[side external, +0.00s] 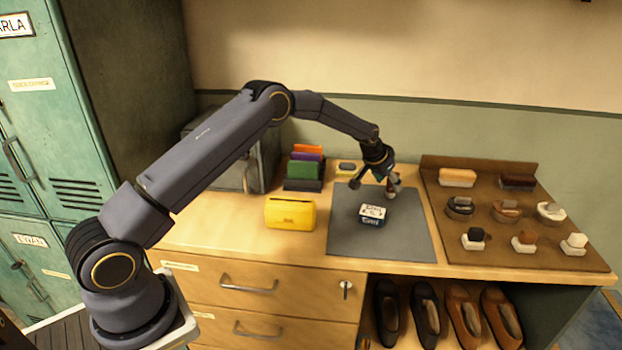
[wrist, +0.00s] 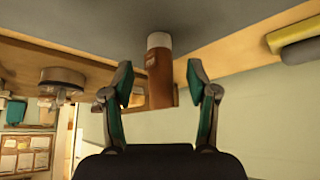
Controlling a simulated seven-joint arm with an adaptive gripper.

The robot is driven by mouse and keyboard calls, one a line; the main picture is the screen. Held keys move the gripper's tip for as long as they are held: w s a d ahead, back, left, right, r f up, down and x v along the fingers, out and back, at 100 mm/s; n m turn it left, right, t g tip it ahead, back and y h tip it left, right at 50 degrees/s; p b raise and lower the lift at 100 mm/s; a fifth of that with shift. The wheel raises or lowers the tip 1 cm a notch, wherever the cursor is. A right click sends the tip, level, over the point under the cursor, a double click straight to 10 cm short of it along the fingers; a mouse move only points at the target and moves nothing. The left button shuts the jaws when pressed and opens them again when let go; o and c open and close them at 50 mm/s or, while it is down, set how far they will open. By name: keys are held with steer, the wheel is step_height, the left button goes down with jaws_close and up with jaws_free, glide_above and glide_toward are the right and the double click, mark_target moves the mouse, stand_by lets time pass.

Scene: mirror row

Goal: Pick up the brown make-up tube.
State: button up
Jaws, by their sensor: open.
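The brown make-up tube (wrist: 159,62) appears in the wrist view, with a pale band at its end against the grey mat (wrist: 150,12). It seems to stand upright on the mat. My gripper (side external: 374,189) is open above the back part of the mat (side external: 350,240) in the side external view. In the wrist view the tube lies in the gap between the two open fingers (wrist: 160,85), with space on both sides. I cannot tell how deep it is between them. In the side view the tube is largely hidden by my gripper.
A dark blue and white tin (side external: 372,215) sits on the mat just in front of my gripper. A yellow case (side external: 290,213) stands left of the mat. A brown board (side external: 455,225) with several brushes is at the right. A colourful rack (side external: 303,170) stands behind.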

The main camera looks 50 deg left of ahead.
mark_target(390, 183)
steer(key=shift+x, duration=1.85)
steer(key=shift+w+r, duration=0.1)
steer(key=shift+w, duration=0.05)
steer(key=shift+c, duration=0.5)
jaws_close()
steer(key=shift+r, duration=0.1)
